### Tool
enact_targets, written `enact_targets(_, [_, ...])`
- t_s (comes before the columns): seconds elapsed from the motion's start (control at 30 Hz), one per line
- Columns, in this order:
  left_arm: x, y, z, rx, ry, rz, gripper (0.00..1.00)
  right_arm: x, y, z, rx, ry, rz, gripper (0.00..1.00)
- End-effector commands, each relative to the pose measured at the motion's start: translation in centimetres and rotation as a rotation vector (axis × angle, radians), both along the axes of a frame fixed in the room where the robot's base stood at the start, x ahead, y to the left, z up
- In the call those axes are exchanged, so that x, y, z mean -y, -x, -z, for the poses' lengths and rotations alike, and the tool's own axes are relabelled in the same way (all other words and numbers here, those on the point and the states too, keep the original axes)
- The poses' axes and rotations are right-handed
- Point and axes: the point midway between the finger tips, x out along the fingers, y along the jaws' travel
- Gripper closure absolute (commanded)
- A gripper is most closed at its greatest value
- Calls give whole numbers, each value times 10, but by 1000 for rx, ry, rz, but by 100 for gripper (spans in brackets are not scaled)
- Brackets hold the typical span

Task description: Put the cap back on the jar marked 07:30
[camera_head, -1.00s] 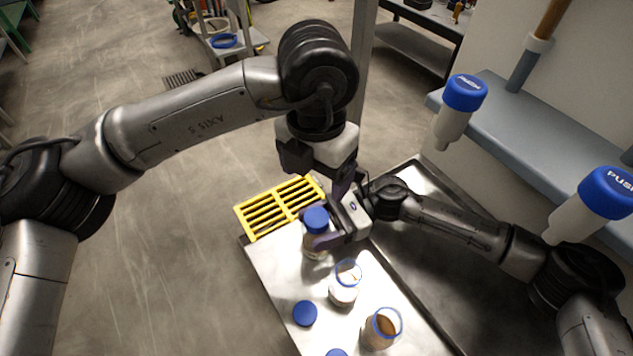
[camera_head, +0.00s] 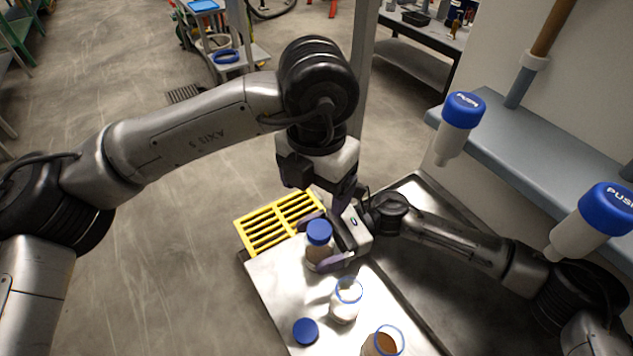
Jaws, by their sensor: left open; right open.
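A jar with brown contents (camera_head: 318,256) stands upright on the steel table, with a blue cap (camera_head: 319,231) on its top. My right gripper (camera_head: 321,241) is open, its fingers on either side of this jar; contact cannot be told. My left gripper (camera_head: 318,190) is open and empty above and behind the capped jar. An uncapped jar with white contents (camera_head: 345,308) and an uncapped jar with brown contents (camera_head: 384,344) stand nearer the front. A loose blue cap (camera_head: 306,331) lies on the table to their left. No time marking is readable on any jar.
A yellow slotted rack (camera_head: 280,222) lies at the table's far left corner. Two blue-topped pump bottles (camera_head: 457,125) (camera_head: 590,220) are at the right by a grey shelf (camera_head: 500,130). The steel table (camera_head: 275,280) is bare left of the jars.

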Motion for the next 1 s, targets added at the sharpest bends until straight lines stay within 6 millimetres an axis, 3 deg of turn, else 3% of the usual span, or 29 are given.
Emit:
enact_targets(0.17, [0,0,-2,0,0,0,21,17,-8,0,-1,0,5,12])
enact_targets(0.6, [0,0,-7,0,0,0,21,93,-43,1,-1,0,4,12])
enact_targets(0.8, [0,0,-7,0,0,0,21,115,-53,0,-1,0,3,12])
enact_targets(1.0, [0,0,-7,0,0,0,21,124,-56,0,0,1,1,12])
